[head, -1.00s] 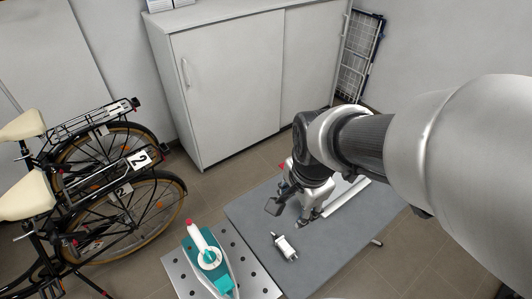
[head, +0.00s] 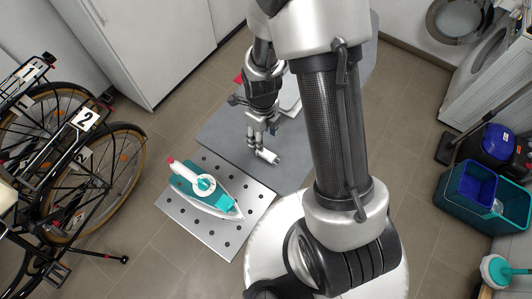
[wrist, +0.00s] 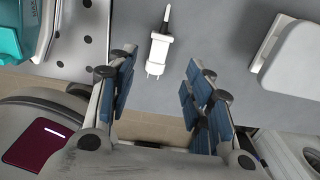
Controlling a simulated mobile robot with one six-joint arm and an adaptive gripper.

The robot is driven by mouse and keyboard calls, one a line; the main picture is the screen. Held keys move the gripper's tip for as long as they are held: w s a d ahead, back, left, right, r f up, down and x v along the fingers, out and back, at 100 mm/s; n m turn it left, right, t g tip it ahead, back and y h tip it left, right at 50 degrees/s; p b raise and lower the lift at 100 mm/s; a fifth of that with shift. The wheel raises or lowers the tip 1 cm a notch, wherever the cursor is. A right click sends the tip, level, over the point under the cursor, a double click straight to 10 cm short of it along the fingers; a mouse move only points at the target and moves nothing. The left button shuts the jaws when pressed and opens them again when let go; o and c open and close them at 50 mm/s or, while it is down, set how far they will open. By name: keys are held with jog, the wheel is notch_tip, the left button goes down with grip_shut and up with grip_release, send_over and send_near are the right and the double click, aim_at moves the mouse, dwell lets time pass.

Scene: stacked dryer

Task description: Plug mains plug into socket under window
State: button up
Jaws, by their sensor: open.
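The white mains plug (head: 267,156) lies on the grey board surface of the ironing table (head: 222,132). In the wrist view the plug (wrist: 159,50) shows two thin metal pins pointing toward the gripper's base and a dark cord stub at its far end. My gripper (head: 258,136) is open and empty above the board, close by the plug in the head view. In the wrist view the plug appears between and slightly beyond the two fingertips of my gripper (wrist: 160,72), with no contact visible. No wall socket or window is in view.
A teal and white iron (head: 205,187) stands on the perforated metal plate (head: 228,240) beside the board. Bicycles (head: 95,165) stand at left. A white cabinet (head: 150,45) is behind, a front-loading machine (head: 490,65) and blue-teal buckets (head: 485,195) at right. Tiled floor between is clear.

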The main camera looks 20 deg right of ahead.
aim_at(268, 156)
jog(key=f+b, duration=0.1)
jog(key=f, duration=0.2)
jog(key=f+b, duration=0.1)
jog(key=f, duration=0.3)
jog(key=f+b, duration=0.1)
jog(key=f, duration=0.2)
jog(key=shift+w+a+f, duration=0.15)
jog(key=shift+w+f, duration=0.1)
jog(key=shift+c, duration=0.2)
jog(key=c, duration=1)
